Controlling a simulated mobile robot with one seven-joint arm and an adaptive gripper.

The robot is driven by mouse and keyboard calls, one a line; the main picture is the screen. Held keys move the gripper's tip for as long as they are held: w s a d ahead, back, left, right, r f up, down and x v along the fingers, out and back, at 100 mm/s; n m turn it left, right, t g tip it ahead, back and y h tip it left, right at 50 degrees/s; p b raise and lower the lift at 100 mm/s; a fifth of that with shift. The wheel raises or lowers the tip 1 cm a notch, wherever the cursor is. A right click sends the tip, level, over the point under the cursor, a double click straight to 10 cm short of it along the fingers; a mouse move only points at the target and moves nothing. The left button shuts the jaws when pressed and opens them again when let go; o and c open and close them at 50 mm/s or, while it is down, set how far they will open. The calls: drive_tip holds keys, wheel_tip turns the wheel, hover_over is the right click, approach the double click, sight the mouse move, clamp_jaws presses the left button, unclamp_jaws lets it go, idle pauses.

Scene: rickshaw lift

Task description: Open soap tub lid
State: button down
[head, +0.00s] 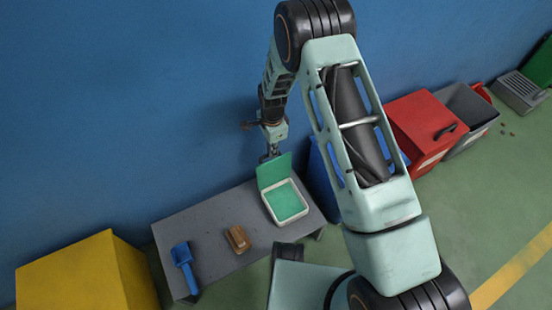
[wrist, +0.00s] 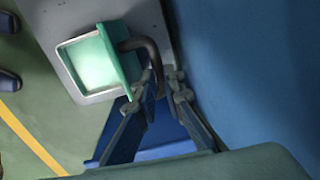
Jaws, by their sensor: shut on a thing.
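The soap tub (head: 271,211) is a shallow pale square tub with a green inside, at the right end of a grey bench. Its green lid (head: 274,171) stands raised, roughly upright, along the wall-side edge. In the wrist view the tub (wrist: 66,70) is open and the lid (wrist: 121,62) is seen nearly edge-on. A dark bent handle (wrist: 153,62) projects from the lid. My gripper (head: 270,154) is at the lid's top in the head view. In the wrist view its fingers (wrist: 156,92) are on either side of the handle's end, shut on it. The exact contact is partly hidden.
The grey bench (head: 208,228) also holds a brown block-like brush (head: 237,239) and a blue scoop (head: 183,262). A yellow box (head: 80,275) stands left of it. Red (head: 418,128) and grey (head: 468,106) bins stand right. The blue wall (head: 130,100) is close behind.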

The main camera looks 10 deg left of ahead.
drive_tip(key=shift+w+a+f, duration=0.25)
drive_tip(key=shift+w+a, duration=0.25)
drive_tip(key=shift+w, duration=0.2)
drive_tip(key=c, duration=2)
unclamp_jaws()
drive_tip(key=r, duration=1.2)
drive_tip(key=shift+s+d, duration=0.25)
drive_tip(key=shift+s, duration=0.05)
